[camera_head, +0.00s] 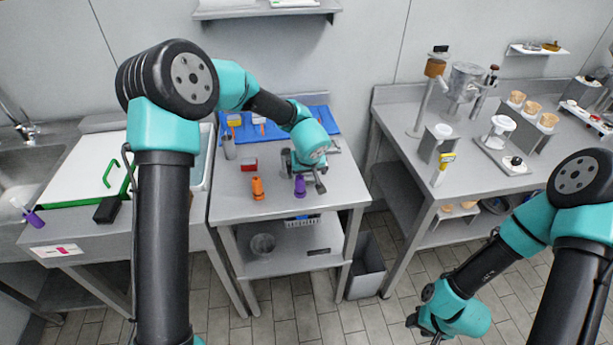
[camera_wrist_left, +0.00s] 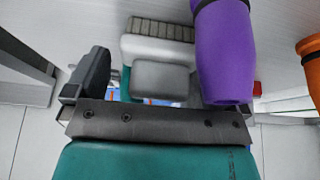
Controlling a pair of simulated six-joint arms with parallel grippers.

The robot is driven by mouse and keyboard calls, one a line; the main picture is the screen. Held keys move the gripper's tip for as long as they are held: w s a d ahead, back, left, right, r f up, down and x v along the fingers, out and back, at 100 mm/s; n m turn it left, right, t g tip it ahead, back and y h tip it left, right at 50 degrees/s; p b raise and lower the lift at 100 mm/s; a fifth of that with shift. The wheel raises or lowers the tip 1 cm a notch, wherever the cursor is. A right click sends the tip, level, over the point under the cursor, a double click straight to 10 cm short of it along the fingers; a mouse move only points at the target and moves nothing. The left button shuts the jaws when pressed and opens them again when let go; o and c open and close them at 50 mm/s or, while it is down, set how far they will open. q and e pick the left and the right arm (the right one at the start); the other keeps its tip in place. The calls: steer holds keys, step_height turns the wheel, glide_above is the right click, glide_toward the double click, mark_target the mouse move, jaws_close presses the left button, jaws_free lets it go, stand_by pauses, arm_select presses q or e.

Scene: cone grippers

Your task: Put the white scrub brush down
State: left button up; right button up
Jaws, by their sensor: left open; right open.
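The white scrub brush (camera_wrist_left: 158,48) shows in the left wrist view as a white block with a row of grey bristles. It lies between the spread fingers of my left gripper (camera_wrist_left: 150,78). In the head view my left gripper (camera_head: 308,178) is low over the middle steel table and its arm hides the brush. One black finger shows left of the brush; the other side is covered by a purple bottle (camera_wrist_left: 226,50). Whether a finger touches the brush I cannot tell. My right gripper (camera_head: 432,322) is open and empty, low at the front right.
The purple bottle (camera_head: 300,187) stands close to my left gripper, with an orange bottle (camera_head: 257,188) to its left. A red block (camera_head: 249,164) and a blue mat (camera_head: 265,128) lie further back. The table (camera_head: 230,206) is bare at its front left.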

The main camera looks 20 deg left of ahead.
arm_select(q)
steer(key=shift+c, duration=0.3)
steer(key=c, duration=0.9)
steer(key=shift+r, duration=0.1)
step_height(320, 180, up, 10)
steer(key=shift+f, duration=0.1)
stand_by(0.4)
